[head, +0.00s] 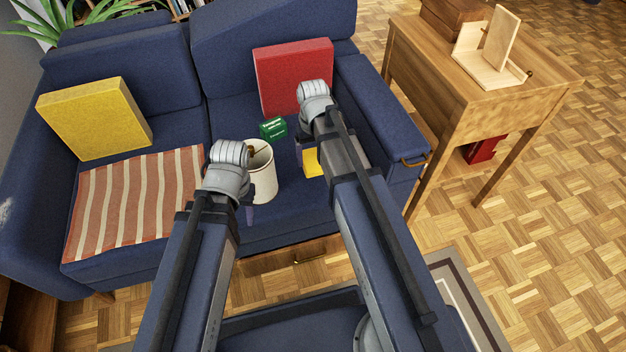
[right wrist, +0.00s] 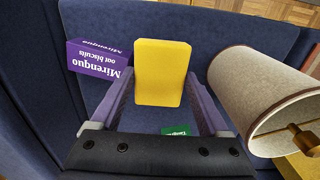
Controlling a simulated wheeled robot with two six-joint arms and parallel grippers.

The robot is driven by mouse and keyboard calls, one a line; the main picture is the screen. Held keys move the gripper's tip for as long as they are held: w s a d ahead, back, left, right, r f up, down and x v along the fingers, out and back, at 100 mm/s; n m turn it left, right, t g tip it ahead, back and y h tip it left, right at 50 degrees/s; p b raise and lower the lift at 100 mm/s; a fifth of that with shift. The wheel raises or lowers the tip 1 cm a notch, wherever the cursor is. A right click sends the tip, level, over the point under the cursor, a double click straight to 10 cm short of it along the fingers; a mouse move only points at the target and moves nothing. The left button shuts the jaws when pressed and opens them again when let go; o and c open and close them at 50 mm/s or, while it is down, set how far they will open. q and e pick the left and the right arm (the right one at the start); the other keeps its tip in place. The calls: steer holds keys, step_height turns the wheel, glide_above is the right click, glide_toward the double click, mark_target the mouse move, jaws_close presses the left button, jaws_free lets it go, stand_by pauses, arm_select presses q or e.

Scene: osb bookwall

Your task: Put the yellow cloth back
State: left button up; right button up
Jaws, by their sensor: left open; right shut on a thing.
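The yellow cloth (right wrist: 162,72) looks like a flat, folded block with rounded corners. In the right wrist view it stands between the two purple fingers of my right gripper (right wrist: 160,80), which is shut on it. In the head view only a small part of the cloth (head: 312,163) shows beneath my right gripper (head: 308,150), over the sofa seat. My left gripper (head: 246,210) is open, in front of the sofa close to a cream lampshade; its fingers are mostly hidden by my wrist.
The blue sofa (head: 235,228) holds the cream lampshade (head: 263,178), a green box (head: 273,127), a purple oat biscuits box (right wrist: 98,62), a red cushion (head: 292,75), a yellow cushion (head: 95,118) and a striped cloth (head: 135,203). A wooden side table (head: 440,70) stands right.

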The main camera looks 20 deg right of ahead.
mark_target(313, 159)
steer(key=shift+f+b, duration=3.9)
steer(key=shift+f, duration=0.45)
steer(key=shift+f, duration=0.1)
steer(key=shift+f, duration=0.15)
steer(key=o, duration=1.1)
steer(key=shift+c, duration=0.2)
step_height(313, 159, up, 13)
steer(key=p, duration=1.2)
steer(key=shift+f, duration=0.2)
steer(key=s+a+n+h, duration=0.1)
steer(key=s+a+n, duration=0.2)
steer(key=s+a, duration=0.7)
steer(key=s, duration=0.4)
steer(key=shift+a, duration=0.25)
steer(key=shift+s, duration=0.1)
